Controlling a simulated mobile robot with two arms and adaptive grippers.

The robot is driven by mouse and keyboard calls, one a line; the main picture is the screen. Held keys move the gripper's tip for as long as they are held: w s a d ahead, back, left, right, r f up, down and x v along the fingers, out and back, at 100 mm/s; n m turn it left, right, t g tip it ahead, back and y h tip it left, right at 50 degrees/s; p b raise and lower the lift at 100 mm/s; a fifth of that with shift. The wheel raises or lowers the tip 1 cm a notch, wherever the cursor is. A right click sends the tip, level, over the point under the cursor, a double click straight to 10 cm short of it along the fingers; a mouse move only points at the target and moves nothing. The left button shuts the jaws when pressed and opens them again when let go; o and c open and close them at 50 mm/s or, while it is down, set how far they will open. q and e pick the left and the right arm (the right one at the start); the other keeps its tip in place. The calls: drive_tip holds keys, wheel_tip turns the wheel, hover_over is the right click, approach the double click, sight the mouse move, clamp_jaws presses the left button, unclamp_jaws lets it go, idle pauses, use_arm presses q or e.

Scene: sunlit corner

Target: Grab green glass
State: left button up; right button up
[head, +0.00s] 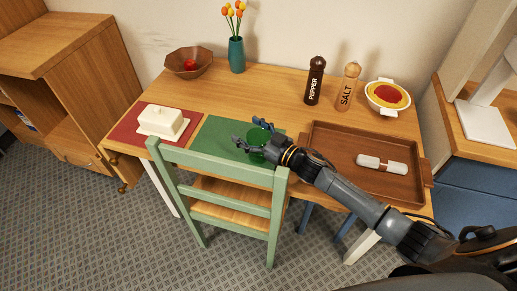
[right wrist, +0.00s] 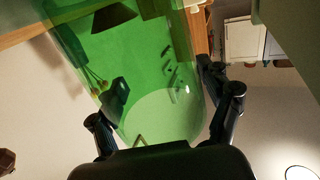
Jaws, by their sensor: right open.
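The green glass (head: 257,154) is see-through and stands at the front edge of the table on a green placemat (head: 212,137), partly hidden by my right gripper. In the right wrist view the green glass (right wrist: 150,75) fills the middle, close to the palm. My right gripper (head: 250,138) is open at the glass. In the right wrist view my right gripper (right wrist: 165,105) has one finger on each side of the glass. I cannot tell whether the fingers touch it. My left gripper is not in view.
A green chair (head: 215,164) stands against the table front. A butter dish (head: 162,120) sits left. Pepper (head: 315,80) and salt mills (head: 348,86) stand behind.

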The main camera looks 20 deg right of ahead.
clamp_jaws()
idle(0.4)
